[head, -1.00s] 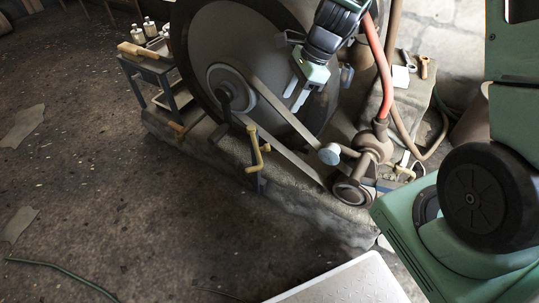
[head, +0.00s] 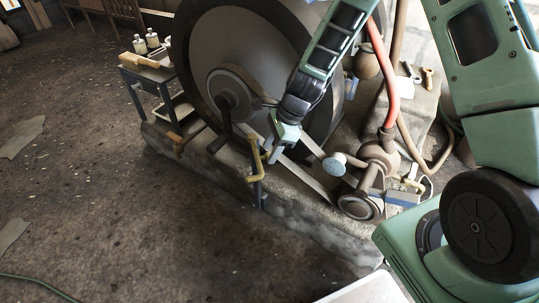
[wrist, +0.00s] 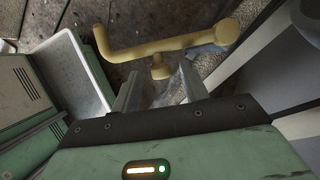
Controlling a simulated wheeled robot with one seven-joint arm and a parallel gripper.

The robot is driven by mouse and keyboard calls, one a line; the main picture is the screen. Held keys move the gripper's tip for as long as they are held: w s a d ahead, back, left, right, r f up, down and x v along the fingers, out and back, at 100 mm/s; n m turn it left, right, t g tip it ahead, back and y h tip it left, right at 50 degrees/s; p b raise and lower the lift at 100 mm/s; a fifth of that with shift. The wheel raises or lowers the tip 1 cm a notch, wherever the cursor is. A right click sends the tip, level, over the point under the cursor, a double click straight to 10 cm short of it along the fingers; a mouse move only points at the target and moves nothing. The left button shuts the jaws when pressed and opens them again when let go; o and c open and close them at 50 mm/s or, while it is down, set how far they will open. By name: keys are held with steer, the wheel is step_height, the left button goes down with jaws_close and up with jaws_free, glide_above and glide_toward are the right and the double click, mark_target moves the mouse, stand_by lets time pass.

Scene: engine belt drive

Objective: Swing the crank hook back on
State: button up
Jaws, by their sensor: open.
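The crank hook, a yellow bent bar (head: 256,163), stands on a dark upright post in front of the large flywheel (head: 245,55). In the wrist view the yellow bar (wrist: 150,46) runs across just beyond my fingertips, with a short yellow stub (wrist: 160,68) pointing back between them. My gripper (head: 272,153) is open, close beside the bar on its right in the head view. In the wrist view both fingers (wrist: 160,85) are apart with nothing gripped. I cannot tell whether a finger touches the bar.
A flat belt (head: 310,180) runs from the flywheel's hub to a small pulley (head: 357,207). A round pale knob (head: 334,164) and a red hose (head: 378,70) stand to the right. A small bench (head: 150,75) with bottles is at the left. The floor in front is open.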

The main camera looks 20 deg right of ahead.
steer(key=shift+w+a+f, duration=0.1)
steer(key=shift+a+f, duration=0.2)
steer(key=shift+f, duration=0.35)
jaws_close()
steer(key=shift+a, duration=0.1)
